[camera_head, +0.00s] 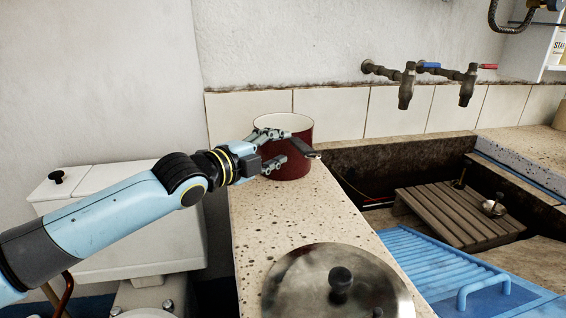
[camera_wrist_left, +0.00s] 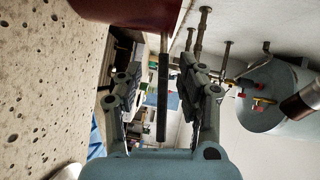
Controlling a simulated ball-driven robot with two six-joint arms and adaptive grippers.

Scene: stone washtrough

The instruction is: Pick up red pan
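The red pan (camera_head: 288,170), dark red outside and cream inside, stands upright on the speckled stone counter (camera_head: 262,225) near the tiled wall. Its dark handle (camera_head: 304,149) points toward the front right. My left gripper (camera_head: 284,147) is in front of the pan, its fingers spread at the handle. In the left wrist view the pan's red body (camera_wrist_left: 125,12) shows at the top, and the handle (camera_wrist_left: 163,95) runs between the two open fingers (camera_wrist_left: 162,70), with a gap on both sides. The fingers hide part of the pan in the head view. My right gripper is not in view.
A round metal lid (camera_head: 305,285) with a dark knob lies on the counter at the front. To the right are the trough with a wooden slatted board (camera_head: 455,212) and a blue rack (camera_head: 430,262). Two taps (camera_head: 407,85) stick out of the wall above.

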